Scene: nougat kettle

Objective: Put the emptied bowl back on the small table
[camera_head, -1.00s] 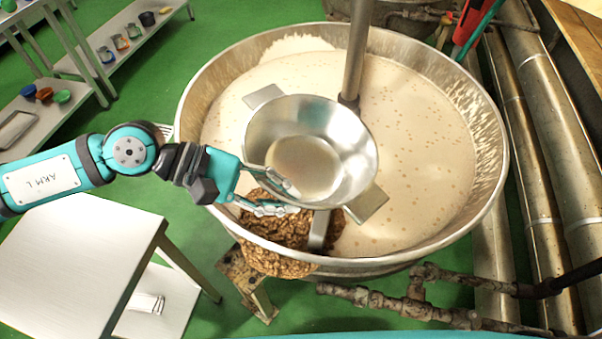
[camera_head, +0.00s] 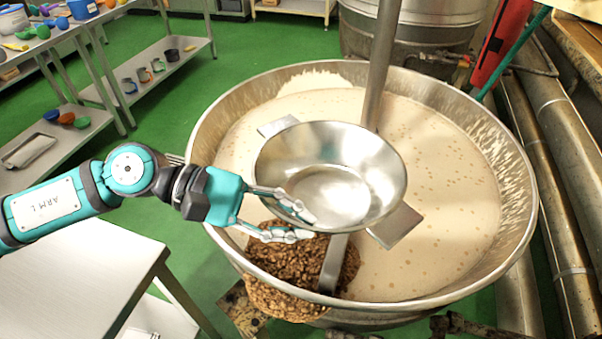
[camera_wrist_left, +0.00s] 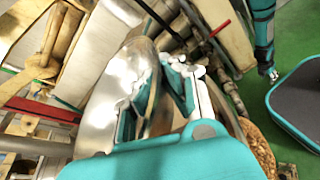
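The metal bowl (camera_head: 365,170) is held over the kettle (camera_head: 522,225) in the head view, roughly upright with its opening toward me. Its inside looks bare and shiny. My left gripper (camera_head: 290,221) has one finger inside the bowl's near-left rim and the other below it, gripping the wall. In the left wrist view the bowl (camera_wrist_left: 100,105) shows shiny beside the left fingers (camera_wrist_left: 163,95). The small white table (camera_head: 80,265) stands at lower left, partly cut off, its visible top empty. A teal arm's end (camera_wrist_left: 268,73), likely my right gripper, is small in the wrist view.
Pale nougat (camera_head: 450,170) fills the kettle. A vertical shaft (camera_head: 382,60) stands just behind the bowl, and metal paddles (camera_head: 397,226) lie near it. A brown nutty mass (camera_head: 285,265) lies at the kettle's near rim. Pipes (camera_head: 555,150) run at right. Green floor separates table and shelves.

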